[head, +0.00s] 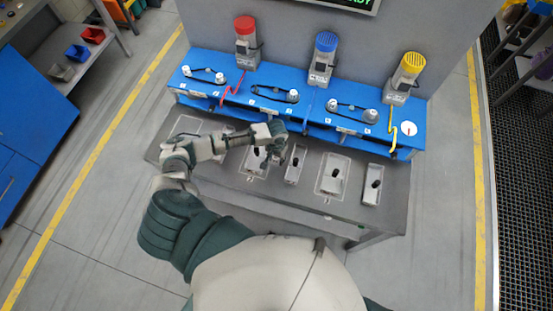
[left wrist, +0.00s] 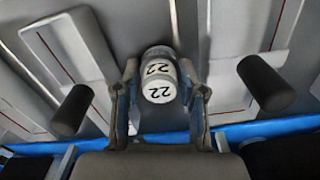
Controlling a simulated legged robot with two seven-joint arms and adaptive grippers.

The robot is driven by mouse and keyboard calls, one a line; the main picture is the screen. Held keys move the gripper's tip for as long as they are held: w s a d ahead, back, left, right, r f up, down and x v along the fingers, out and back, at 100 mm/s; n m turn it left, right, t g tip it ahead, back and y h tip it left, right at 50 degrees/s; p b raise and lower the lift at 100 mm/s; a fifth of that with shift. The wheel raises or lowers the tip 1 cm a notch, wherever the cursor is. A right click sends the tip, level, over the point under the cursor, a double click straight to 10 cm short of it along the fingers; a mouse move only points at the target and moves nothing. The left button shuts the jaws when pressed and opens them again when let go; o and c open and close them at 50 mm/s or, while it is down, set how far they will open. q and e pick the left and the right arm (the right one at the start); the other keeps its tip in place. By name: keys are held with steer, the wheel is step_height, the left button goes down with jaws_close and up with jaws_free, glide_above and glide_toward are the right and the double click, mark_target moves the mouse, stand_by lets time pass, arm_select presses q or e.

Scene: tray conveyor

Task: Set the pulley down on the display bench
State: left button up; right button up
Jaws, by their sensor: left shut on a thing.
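The pulley (left wrist: 159,90) is a pale grey-white stepped cylinder marked 22, seen in the left wrist view. My left gripper (left wrist: 161,103) is shut on it, one finger on each side. In the head view my left gripper (head: 274,156) is over the grey table, in front of the blue bench; the pulley cannot be made out there. The blue bench (head: 235,92) carries pulleys with belts. The grey table (head: 222,181) stands in front of it. No label shows which is the display bench. My right gripper is not in view.
Several grey blocks with black handles, such as one (head: 332,178), stand on the grey table around my gripper. Red (head: 245,30), blue (head: 325,45) and yellow (head: 411,66) motors stand along the back. A white disc (head: 408,128) is at the blue bench's right end.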

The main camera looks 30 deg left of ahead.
arm_select(q)
steer(key=shift+a+f, duration=0.1)
steer(key=shift+f, duration=0.6)
steer(key=o, duration=0.9)
steer(key=shift+r, duration=0.3)
step_height(320, 180, up, 12)
steer(key=shift+f, duration=0.2)
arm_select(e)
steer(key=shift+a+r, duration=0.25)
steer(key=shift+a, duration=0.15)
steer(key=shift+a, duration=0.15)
